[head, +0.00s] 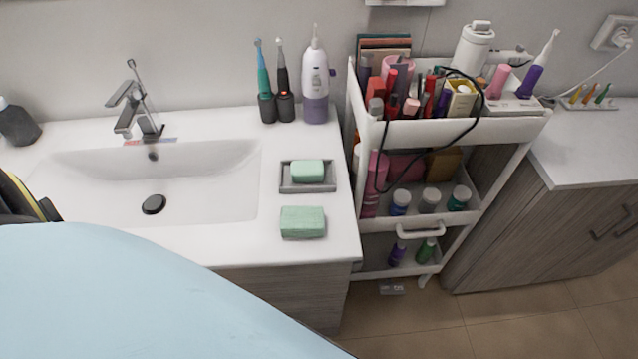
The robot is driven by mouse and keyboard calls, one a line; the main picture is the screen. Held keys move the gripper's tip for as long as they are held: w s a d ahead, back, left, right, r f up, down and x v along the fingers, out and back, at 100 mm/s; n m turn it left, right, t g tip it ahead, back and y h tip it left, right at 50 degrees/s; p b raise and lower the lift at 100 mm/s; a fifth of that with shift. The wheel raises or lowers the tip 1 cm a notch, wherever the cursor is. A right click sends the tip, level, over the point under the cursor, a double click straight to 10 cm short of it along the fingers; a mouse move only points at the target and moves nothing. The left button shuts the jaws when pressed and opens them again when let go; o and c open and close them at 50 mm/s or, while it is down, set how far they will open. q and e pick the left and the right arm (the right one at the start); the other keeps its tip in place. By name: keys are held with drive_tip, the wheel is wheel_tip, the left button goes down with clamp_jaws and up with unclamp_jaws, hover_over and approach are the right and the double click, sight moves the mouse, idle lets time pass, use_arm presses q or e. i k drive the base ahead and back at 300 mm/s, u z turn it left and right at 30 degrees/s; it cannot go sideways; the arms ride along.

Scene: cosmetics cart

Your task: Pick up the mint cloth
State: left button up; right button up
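A mint block-like item (303,222), which looks like the folded mint cloth, lies on the white counter to the right of the basin, near the front edge. A smaller mint piece (307,170), perhaps soap, sits in a grey dish (286,186) just behind it. The two mint things are apart. Neither of my grippers shows in the head view, so I cannot see whether they are open or shut.
A white sink (90,215) with a chrome tap fills the left. Electric toothbrushes (266,105) and a white-purple device (314,85) stand behind the dish. A crowded white cart (405,131) stands right of the counter. A large pale blue surface covers the lower left.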

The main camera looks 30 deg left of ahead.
sight(295, 221)
drive_tip(key=k, duration=0.8)
drive_tip(key=u, duration=1.15)
drive_tip(key=i, duration=0.5)
